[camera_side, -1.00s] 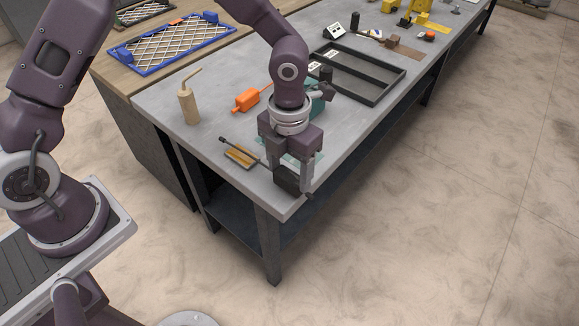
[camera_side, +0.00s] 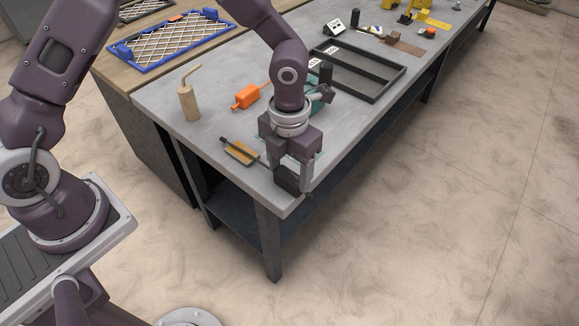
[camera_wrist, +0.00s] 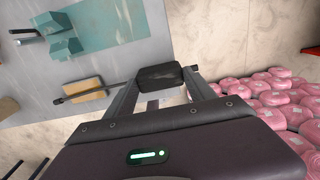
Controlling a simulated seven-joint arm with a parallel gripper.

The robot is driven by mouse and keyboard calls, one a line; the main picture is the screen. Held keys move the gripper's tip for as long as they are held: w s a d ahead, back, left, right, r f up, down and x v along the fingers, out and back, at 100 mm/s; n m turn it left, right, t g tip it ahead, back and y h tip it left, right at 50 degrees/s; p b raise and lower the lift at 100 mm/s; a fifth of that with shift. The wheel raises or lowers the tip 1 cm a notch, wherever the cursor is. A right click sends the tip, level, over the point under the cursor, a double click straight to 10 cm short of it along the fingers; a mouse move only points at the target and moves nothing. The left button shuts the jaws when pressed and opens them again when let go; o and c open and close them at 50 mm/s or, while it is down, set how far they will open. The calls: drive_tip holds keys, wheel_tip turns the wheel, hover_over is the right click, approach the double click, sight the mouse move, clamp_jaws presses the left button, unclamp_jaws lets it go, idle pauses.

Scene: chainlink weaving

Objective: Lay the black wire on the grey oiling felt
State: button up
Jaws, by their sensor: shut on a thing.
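My gripper (camera_side: 292,188) is low over the near corner of the grey bench, its fingers pointing down. It is shut on the blocky black end (camera_wrist: 160,76) of a thin dark rod (camera_wrist: 100,92). In the wrist view the rod runs left from the block, across a tan pad (camera_wrist: 82,88), to a dark tip. In the side view the rod also crosses the tan pad (camera_side: 240,152); whether it touches the pad I cannot tell. The rod may be the black wire. I cannot make out a grey felt for certain.
A teal mat (camera_wrist: 105,25) lies behind the tan pad. The bench edge and a drop to the floor are close to my gripper.

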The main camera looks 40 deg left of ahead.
sight(289, 175)
drive_tip(key=o, duration=1.6)
wheel_tip(289, 175, up, 7)
drive_tip(key=shift+f, duration=0.1)
